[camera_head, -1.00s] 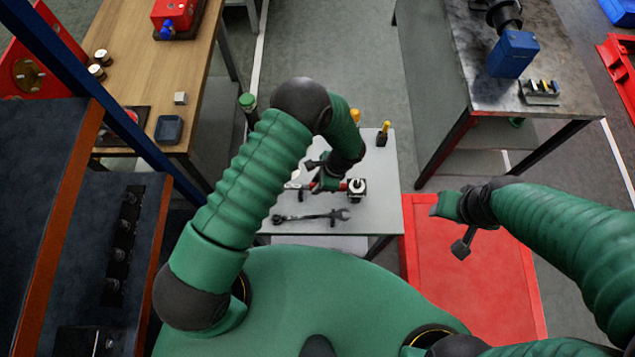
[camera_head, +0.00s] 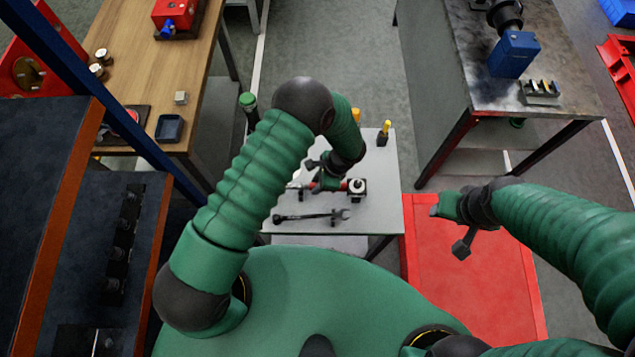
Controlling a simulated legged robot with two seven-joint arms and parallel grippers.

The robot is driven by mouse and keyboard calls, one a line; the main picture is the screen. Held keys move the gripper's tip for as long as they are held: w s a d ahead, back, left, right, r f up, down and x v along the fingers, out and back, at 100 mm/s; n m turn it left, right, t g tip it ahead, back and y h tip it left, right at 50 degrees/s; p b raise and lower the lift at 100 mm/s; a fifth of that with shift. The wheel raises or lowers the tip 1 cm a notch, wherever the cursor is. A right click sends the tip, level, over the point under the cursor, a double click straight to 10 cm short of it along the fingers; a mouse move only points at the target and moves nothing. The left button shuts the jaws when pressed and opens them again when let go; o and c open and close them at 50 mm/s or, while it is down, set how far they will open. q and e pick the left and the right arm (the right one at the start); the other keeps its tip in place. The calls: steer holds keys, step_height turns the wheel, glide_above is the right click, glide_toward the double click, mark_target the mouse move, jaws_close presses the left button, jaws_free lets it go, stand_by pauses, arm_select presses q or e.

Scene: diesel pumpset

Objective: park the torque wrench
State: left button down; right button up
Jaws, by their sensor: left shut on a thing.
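The torque wrench (camera_head: 344,185) has a red part and a dark square-looking head (camera_head: 357,187) at its right end. It is over the small grey table (camera_head: 378,214). My left gripper (camera_head: 322,184) is shut on the torque wrench near its middle; my arm partly hides the jaws and the wrench's left part. I cannot tell whether the wrench touches its rest or the table top.
A dark open-ended spanner (camera_head: 312,216) lies near the table's front edge. Yellow-handled tools (camera_head: 384,134) stand at its back edge. A wooden bench (camera_head: 150,70) is at the left, a metal bench (camera_head: 470,60) at the right. A red panel (camera_head: 470,290) lies right of my base.

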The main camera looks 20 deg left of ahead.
arm_select(q)
steer(key=shift+f+b, duration=0.85)
steer(key=shift+f, duration=0.1)
steer(key=c, duration=1.1)
jaws_free()
steer(key=shift+w+d+r, duration=0.1)
steer(key=shift+d+r, duration=0.05)
steer(key=shift+r, duration=0.2)
steer(key=b+v, duration=0.3)
steer(key=v, duration=1.3)
steer(key=shift+d, duration=0.1)
